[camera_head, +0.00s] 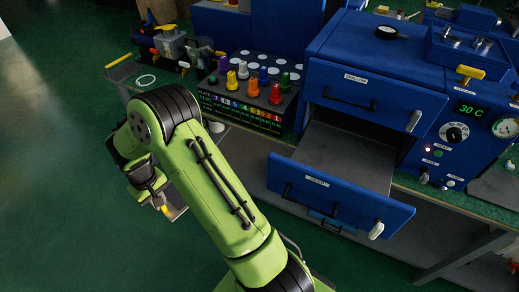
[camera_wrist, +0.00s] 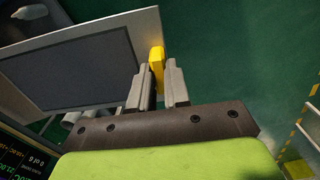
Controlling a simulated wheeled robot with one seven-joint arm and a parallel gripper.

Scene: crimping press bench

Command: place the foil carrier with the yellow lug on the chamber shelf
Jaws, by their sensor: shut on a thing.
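The foil carrier (camera_wrist: 75,65) is a flat dark panel in a pale metal frame, at the upper left of the wrist view. Its yellow lug (camera_wrist: 157,62) is between the fingers of my gripper (camera_wrist: 157,88), which is shut on it. In the head view my gripper (camera_head: 160,198) is low at the left, off the bench's front edge, and a small part of the carrier (camera_head: 178,212) shows beneath it. The blue chamber cabinet (camera_head: 330,60) stands at the right. Its lower section is pulled out, showing a bare grey shelf surface (camera_head: 345,155) behind a blue front (camera_head: 335,195).
The upper blue front (camera_head: 370,95) is shut. A rack (camera_head: 240,108) with several coloured knobs stands left of the cabinet. A control panel (camera_head: 465,130) reading 30 C is at the right. Green floor (camera_head: 60,170) is clear at the left.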

